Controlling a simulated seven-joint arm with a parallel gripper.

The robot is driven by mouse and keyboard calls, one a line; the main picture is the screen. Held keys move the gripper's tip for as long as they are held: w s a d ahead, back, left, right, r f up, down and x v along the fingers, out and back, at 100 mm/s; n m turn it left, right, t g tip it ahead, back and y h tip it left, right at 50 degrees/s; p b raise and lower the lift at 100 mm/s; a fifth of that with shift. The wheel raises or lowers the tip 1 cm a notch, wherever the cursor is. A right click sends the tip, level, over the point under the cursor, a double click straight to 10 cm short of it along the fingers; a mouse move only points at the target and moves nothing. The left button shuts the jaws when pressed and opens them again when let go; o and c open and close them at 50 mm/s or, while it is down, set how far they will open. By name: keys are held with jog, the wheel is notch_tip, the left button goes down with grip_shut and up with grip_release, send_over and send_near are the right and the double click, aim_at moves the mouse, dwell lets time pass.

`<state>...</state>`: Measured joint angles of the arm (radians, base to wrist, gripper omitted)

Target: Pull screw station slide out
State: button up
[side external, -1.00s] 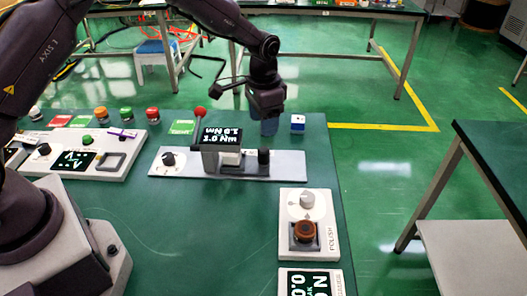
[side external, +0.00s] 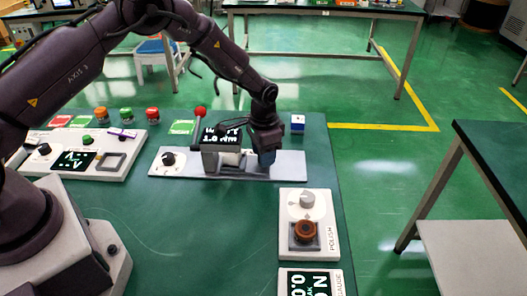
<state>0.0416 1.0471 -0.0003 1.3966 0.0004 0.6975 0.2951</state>
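The screw station (side external: 291,167) is a light grey plate in the middle of the table, with a black dial (side external: 168,158) at its left end. A grey block with a dark display (side external: 220,136) reading about 1.0 Nm stands on it, and the slide (side external: 232,168) shows low in front of this block. My gripper (side external: 267,158) is low over the plate's right half, where the dark knob stood. It points down and hides the knob. Whether the fingers are open or shut on it cannot be seen.
A polish unit (side external: 309,224) with a brown knob sits at the front right, with a gauge panel (side external: 309,282) below it. A white-blue cube (side external: 298,122) lies behind the plate. A red ball-topped lever (side external: 200,112) rises at the back. A panel (side external: 85,158) stands left.

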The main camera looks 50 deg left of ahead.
grip_shut()
jog(key=shift+w+d, duration=3.25)
jog(key=shift+w, duration=0.05)
jog(key=shift+o, duration=2)
grip_release()
jog(key=shift+r, duration=0.15)
notch_tip(320, 180, up, 13)
jog(key=shift+s, duration=0.1)
